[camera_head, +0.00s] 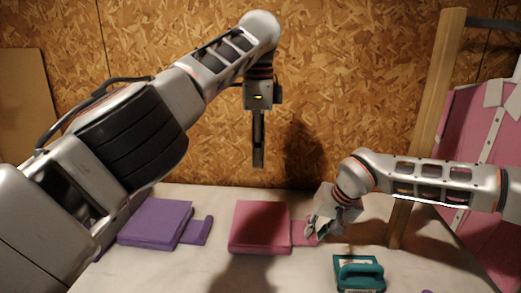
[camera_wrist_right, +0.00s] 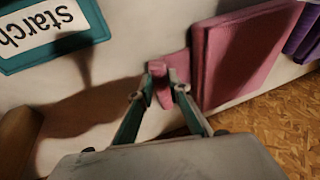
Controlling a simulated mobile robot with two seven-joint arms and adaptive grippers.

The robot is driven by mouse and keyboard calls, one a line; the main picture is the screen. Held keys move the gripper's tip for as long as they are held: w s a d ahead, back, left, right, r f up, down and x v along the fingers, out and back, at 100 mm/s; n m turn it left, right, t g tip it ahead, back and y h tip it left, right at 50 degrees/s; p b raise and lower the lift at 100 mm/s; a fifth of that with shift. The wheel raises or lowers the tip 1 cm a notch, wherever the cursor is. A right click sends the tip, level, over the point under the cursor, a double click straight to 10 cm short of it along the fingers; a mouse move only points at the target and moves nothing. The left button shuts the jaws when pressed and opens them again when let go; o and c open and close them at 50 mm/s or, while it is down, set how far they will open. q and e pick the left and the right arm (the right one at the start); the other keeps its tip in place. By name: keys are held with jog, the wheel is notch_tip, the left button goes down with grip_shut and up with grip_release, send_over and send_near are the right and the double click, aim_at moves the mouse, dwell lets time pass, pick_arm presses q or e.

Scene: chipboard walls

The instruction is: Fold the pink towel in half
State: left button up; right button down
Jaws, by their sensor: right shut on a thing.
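The pink towel (camera_head: 261,228) lies as a flat, thick square on the pale table, with a narrow tab at its right side. It also shows in the right wrist view (camera_wrist_right: 245,52). My right gripper (camera_head: 312,233) is low at that tab; in its wrist view the fingertips (camera_wrist_right: 161,86) are shut on the tab's pink end. My left gripper (camera_head: 258,160) hangs pointing down, above and behind the towel and apart from it. Its fingers are seen edge-on, so their opening does not show.
A purple folded towel (camera_head: 156,223) with a tab lies left of the pink one. A teal object with a handle (camera_head: 358,272) stands in front right. A wooden post (camera_head: 430,120) and pink hanging cloth (camera_head: 497,140) are at right. A chipboard wall (camera_head: 180,40) is behind.

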dwell(0.4)
jog(key=c, duration=1.8)
grip_release()
jog(key=shift+r, duration=0.1)
